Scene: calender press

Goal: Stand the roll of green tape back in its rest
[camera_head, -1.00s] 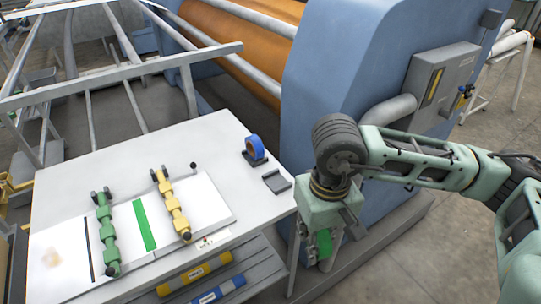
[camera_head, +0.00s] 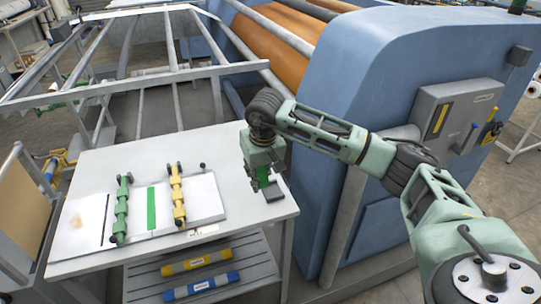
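The roll of green tape (camera_head: 262,175) is between the fingers of my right gripper (camera_head: 263,179), which is shut on it. Only part of the roll shows; the gripper hides the rest. The gripper points down above the right side of the white table (camera_head: 140,155). A dark, empty rest (camera_head: 275,190) lies on the table just below and right of the roll. The roll looks a little above the rest, though the gripper partly covers this gap. My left gripper is not in view.
A green roller tool (camera_head: 122,210) and a yellow one (camera_head: 178,195) lie at the table's left, with a green strip (camera_head: 152,208) between them. The blue press (camera_head: 350,100) stands close behind on the right. The blue tape is hidden.

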